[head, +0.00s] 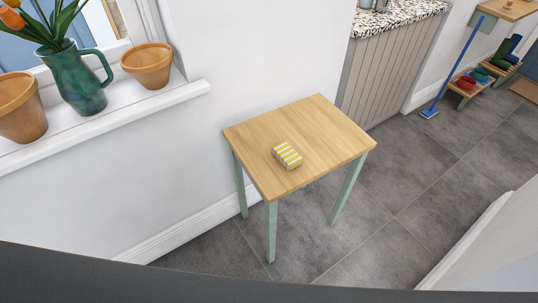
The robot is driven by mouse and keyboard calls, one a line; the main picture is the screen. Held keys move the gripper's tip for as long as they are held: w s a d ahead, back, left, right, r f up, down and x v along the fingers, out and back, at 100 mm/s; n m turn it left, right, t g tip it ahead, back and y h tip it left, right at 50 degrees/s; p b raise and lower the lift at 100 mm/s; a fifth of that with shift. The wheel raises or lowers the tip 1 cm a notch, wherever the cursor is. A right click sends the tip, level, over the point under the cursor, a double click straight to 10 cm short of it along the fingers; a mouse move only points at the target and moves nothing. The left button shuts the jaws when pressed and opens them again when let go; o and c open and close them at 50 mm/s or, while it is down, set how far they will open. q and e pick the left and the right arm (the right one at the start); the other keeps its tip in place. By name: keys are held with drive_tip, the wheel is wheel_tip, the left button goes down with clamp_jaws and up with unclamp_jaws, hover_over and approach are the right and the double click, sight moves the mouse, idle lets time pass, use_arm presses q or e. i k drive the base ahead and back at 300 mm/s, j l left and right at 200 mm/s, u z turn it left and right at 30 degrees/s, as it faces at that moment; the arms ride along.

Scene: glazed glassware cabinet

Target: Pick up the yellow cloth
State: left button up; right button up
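The yellow cloth (288,155) is a small folded block with yellow and white stripes. It lies on the wooden top of a small table (325,137) with pale green legs, left of the middle of the tabletop. Nothing touches or covers it. Neither of my grippers shows in the head view.
A white windowsill (125,119) on the left holds a green jug (75,80) of orange flowers and two terracotta pots (147,66). A speckled counter (402,17) stands behind the table. A blue mop (458,70) leans near a shoe rack. Grey floor right of the table is clear.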

sight(286, 155)
drive_tip(key=i+l, duration=0.1)
drive_tip(key=l, duration=1.1)
drive_tip(key=u, duration=1.75)
drive_tip(key=i+l, duration=0.05)
drive_tip(key=l, duration=0.05)
